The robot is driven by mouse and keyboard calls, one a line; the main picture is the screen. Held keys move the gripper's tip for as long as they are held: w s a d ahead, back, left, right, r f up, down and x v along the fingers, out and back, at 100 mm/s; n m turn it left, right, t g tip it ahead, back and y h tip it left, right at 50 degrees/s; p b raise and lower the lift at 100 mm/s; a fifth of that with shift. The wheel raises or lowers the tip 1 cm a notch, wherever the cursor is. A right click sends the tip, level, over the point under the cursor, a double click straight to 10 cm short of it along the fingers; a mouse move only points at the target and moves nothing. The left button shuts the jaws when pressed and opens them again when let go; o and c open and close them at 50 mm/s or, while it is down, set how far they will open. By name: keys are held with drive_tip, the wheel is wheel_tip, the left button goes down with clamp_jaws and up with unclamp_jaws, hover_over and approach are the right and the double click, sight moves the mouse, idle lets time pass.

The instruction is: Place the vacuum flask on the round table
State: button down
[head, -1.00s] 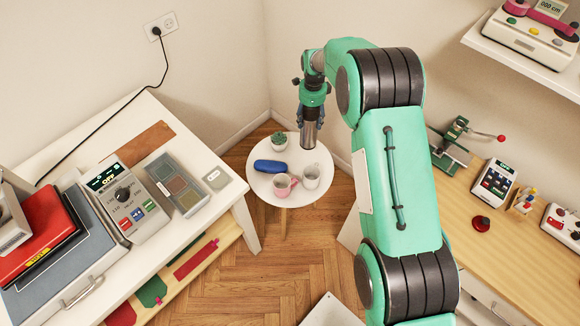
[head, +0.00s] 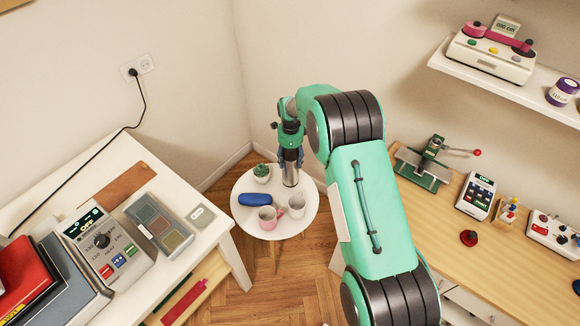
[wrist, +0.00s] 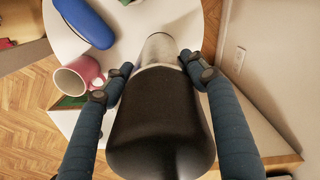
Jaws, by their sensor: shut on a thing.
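The vacuum flask (wrist: 160,120) has a black upper part and a silver lower end; it also shows in the head view (head: 290,174). My gripper (head: 290,158) is shut on it, with one finger on each side in the wrist view (wrist: 160,75). The flask is upright in the head view, its silver end over the back right of the round table (head: 262,230). I cannot tell whether its base touches the top. The white round table also shows in the wrist view (wrist: 120,20).
A white desk (head: 215,226) stands left, a wooden workbench (head: 450,225) right. Walls are close behind.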

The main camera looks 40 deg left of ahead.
idle(0.3)
drive_tip(key=shift+f, duration=2)
drive_tip(key=c, duration=0.6)
unclamp_jaws()
wheel_tip(320, 180, up, 12)
drive_tip(key=shift+r+p, duration=0.1)
drive_tip(key=shift+p, duration=0.3)
